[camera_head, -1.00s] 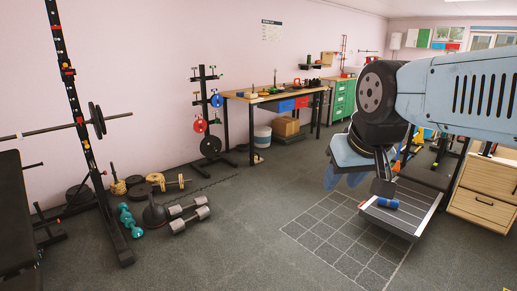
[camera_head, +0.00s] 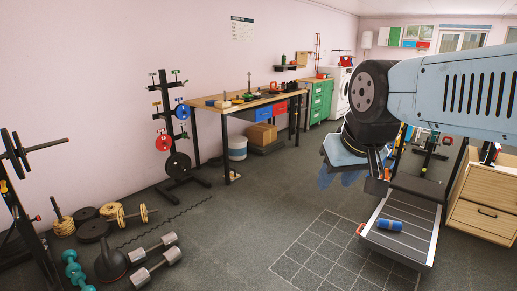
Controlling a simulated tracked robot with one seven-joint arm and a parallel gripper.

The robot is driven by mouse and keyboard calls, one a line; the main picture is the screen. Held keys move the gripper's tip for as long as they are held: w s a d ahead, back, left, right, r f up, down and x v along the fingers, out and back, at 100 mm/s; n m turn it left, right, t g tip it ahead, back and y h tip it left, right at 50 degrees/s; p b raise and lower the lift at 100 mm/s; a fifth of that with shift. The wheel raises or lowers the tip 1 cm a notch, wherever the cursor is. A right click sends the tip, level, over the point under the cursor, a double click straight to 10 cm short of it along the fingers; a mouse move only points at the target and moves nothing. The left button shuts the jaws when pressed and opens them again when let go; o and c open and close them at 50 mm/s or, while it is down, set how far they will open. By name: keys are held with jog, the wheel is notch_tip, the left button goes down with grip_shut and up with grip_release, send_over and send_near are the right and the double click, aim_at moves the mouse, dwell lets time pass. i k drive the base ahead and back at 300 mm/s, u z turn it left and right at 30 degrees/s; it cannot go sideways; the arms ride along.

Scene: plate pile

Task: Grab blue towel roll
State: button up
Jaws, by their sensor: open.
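The blue towel roll (camera_head: 389,225) is a small blue cylinder with a paler band. It lies on its side on a low, dark grey, ridged platform (camera_head: 408,212) with light metal edges, right of the middle. My arm's dark round joint hides part of the gripper.
A wooden drawer cabinet (camera_head: 484,206) stands close on the platform's right. A white grid (camera_head: 330,250) marks open floor to its left. Dumbbells (camera_head: 155,258) and a weight-plate rack (camera_head: 166,140) stand left. A workbench (camera_head: 240,105) runs along the wall.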

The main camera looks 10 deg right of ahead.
aim_at(389, 224)
jog(key=z, duration=0.2)
jog(key=i, duration=1.4)
jog(key=z, duration=0.7)
jog(key=i, duration=1.15)
jog(key=z, duration=0.55)
jog(key=i, duration=0.75)
jog(key=z, duration=0.25)
